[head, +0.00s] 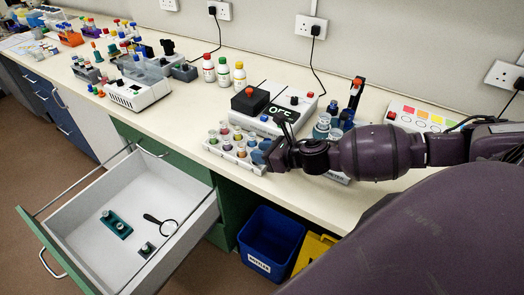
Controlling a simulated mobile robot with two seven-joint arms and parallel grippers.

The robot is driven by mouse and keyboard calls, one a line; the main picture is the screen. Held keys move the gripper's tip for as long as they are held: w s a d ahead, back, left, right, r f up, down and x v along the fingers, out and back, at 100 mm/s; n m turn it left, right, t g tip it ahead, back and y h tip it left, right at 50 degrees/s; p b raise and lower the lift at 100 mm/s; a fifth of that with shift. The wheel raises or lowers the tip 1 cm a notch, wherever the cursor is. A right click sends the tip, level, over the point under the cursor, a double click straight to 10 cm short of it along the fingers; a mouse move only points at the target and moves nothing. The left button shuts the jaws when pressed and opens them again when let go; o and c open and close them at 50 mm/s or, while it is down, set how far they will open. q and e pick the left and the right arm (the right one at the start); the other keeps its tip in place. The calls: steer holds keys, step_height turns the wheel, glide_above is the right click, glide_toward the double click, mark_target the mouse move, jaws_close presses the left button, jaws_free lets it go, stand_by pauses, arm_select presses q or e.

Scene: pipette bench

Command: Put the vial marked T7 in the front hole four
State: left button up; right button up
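A white rack (213,150) stands near the bench's front edge and holds several small vials with coloured caps. The marks on the vials are too small to read, so I cannot tell which one is T7. The rack's holes are too small to make out singly. My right gripper (268,157) is at the rack's right end, close to a blue-capped vial (258,157). Its fingers are small and dark, and I cannot tell whether they are open or hold anything. The gripper and wrist hide part of the rack's right end. My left gripper is not in view.
A balance (283,115) with a black block (250,101) stands behind the rack. Several bottles (223,72) are further back. Blue-capped containers (322,126) stand behind my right wrist. An open drawer (92,215) juts out at left. A blue bin (270,240) is below the bench.

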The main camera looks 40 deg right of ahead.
steer(key=shift+o, duration=1.4)
steer(key=shift+r, duration=0.15)
steer(key=shift+r, duration=0.35)
steer(key=v, duration=1.2)
steer(key=shift+f, duration=0.2)
